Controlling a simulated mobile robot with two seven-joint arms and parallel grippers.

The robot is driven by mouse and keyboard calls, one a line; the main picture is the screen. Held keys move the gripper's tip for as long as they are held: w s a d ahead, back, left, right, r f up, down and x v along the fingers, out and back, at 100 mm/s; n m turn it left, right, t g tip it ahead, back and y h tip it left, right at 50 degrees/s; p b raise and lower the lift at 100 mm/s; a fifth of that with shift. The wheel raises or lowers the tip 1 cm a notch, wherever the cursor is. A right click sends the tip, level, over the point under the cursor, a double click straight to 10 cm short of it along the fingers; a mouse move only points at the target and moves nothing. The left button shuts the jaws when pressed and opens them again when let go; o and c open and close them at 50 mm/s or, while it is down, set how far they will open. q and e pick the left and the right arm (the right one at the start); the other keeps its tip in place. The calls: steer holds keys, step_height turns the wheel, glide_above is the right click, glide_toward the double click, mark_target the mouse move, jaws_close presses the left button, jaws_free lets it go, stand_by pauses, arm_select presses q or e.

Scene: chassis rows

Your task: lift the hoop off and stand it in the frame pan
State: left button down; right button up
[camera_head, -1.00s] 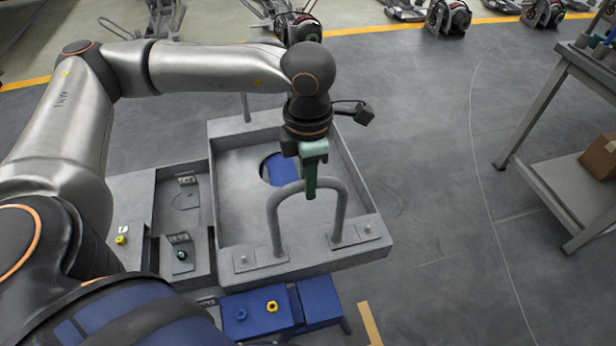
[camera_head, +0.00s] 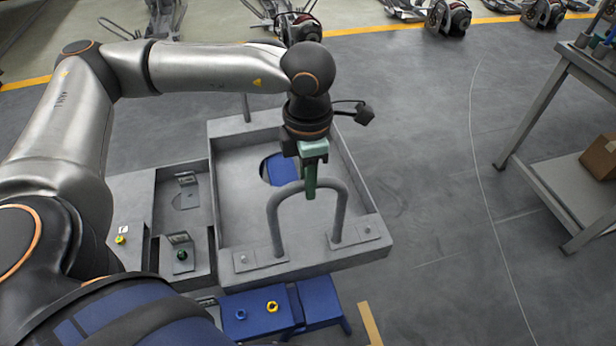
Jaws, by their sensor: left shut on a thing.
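The grey hoop (camera_head: 273,222) is an upside-down U with a flat foot plate at each end. It stands upright at the near edge of the grey frame pan (camera_head: 233,205), its feet at the pan's near rim. My left gripper (camera_head: 311,190), with green fingers, comes down from above and is shut on the top of the hoop's arch. The fingers hide a short piece of the arch. Whether the feet touch the pan or hang just above it, I cannot tell. My right gripper is not in view.
Left of the pan are smaller grey compartments (camera_head: 185,222) with small brackets. A blue patch shows through the pan's round hole. A table (camera_head: 580,130) with a cardboard box (camera_head: 602,157) stands right. Floor between is clear.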

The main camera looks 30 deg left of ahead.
arm_select(q)
steer(key=shift+r, duration=0.1)
stand_by(0.3)
steer(key=shift+r+p, duration=1.8)
steer(key=shift+r, duration=1.1)
steer(key=shift+f, duration=0.1)
